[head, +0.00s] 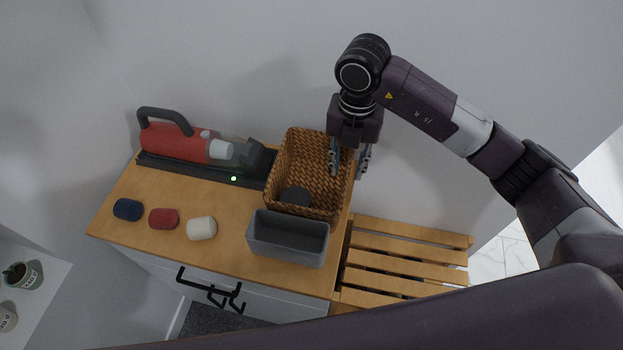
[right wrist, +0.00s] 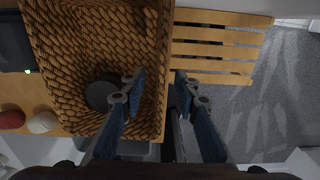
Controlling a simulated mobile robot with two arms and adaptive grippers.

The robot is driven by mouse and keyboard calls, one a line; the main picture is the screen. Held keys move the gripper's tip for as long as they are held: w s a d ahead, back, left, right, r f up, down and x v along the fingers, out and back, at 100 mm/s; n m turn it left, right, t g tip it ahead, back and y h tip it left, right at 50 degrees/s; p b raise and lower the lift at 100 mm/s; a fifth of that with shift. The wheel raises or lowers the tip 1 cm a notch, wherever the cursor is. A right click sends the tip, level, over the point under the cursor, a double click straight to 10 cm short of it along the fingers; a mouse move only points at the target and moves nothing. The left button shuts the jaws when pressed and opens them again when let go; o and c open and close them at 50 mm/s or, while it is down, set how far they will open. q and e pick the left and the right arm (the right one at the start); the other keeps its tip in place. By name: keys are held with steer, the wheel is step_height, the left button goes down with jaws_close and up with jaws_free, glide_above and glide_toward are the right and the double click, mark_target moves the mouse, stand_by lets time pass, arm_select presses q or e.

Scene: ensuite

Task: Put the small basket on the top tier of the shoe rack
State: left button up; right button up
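The small basket (head: 308,160) is a brown wicker basket at the right end of the wooden cabinet top, with a dark round object (head: 296,196) inside; it fills the left of the right wrist view (right wrist: 85,50). The shoe rack (head: 410,252), with a slatted wooden top tier, stands just right of the cabinet and also shows in the right wrist view (right wrist: 215,48). My right gripper (head: 349,160) is open at the basket's right wall, one finger on the inner side and one outside. Finger contact cannot be told. My left gripper is not in view.
A grey bin (head: 288,240) stands directly in front of the basket. A red handheld vacuum (head: 175,142) lies on a dark base to the left. Blue, red and white rounded items (head: 164,218) sit along the cabinet front. The rack's visible slats are bare.

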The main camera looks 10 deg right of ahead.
mark_target(347, 174)
steer(key=f+p, duration=0.1)
steer(key=f, duration=0.2)
steer(key=shift+s+f+p, duration=0.3)
steer(key=shift+s+p, duration=0.05)
steer(key=shift+w+f, duration=0.1)
steer(key=shift+f, duration=0.4)
jaws_close()
